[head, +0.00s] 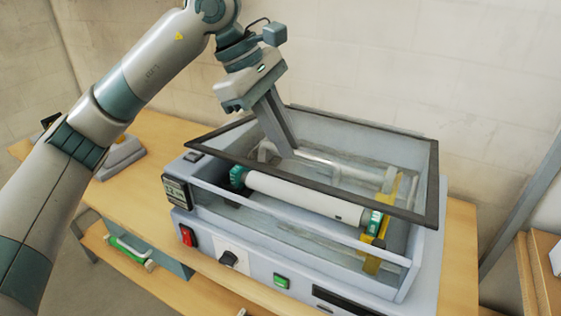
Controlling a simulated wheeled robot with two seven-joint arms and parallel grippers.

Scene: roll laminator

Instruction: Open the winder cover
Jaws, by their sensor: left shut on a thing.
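The winder cover (330,190) is a see-through panel with a dark frame, on top of the grey laminator (255,262). A white roller (300,199) with green ends shows through and beneath it. A pale bar handle (340,166) runs across the cover area behind the roller. My left gripper (288,153) reaches down from above, its long fingers closed at the left part of this bar. The fingertips' exact hold on the bar is hard to make out. My right gripper is not in view.
The laminator's front has a red switch (187,236), a dark knob (229,258), a green button (281,282) and a small display (177,191). A yellow bracket (388,215) stands at the roller's right end. The wooden table (150,185) has free room at left. A wall stands behind.

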